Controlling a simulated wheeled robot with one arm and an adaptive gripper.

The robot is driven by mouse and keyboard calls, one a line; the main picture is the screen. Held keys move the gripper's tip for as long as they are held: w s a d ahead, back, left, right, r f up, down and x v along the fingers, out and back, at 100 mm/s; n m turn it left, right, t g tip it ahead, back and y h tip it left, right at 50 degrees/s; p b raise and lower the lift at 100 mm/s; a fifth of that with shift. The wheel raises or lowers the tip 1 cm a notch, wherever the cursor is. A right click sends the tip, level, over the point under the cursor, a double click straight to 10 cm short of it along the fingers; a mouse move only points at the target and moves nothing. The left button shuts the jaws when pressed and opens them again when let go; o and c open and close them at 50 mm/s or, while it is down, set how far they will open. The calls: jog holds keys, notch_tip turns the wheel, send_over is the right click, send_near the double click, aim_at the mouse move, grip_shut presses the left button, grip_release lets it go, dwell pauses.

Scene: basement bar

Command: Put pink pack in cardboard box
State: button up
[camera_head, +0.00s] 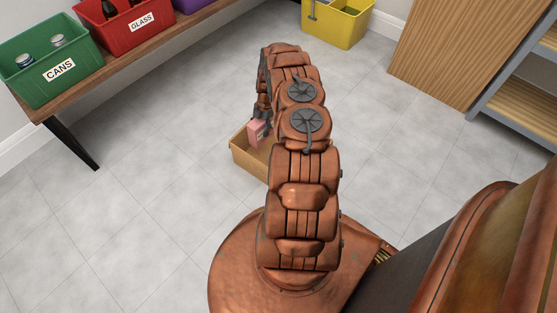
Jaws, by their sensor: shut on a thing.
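The pink pack (257,132) is held in my gripper (260,116), which is shut on it. The pack hangs below the gripper, over or at the open cardboard box (249,166). I cannot tell whether the pack is above the rim or partly inside. The box stands on the floor left of my arm. My arm hides the right part of the box and much of its inside. Only a small part of the gripper shows.
A wooden bench (110,77) at upper left carries a green CANS bin (50,60), a red GLASS bin (125,25) and a purple bin (190,4). A yellow bin (337,25) stands at the back. A wooden shelf unit (450,45) is at right. Grey floor is clear between.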

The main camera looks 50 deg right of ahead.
jog(key=shift+f+b, duration=1.5)
jog(key=shift+f, duration=3.55)
jog(key=shift+f, duration=0.1)
jog(key=o, duration=1.4)
jog(key=shift+o, duration=0.2)
jog(key=shift+p+v, duration=1.75)
jog(key=shift+v, duration=2.1)
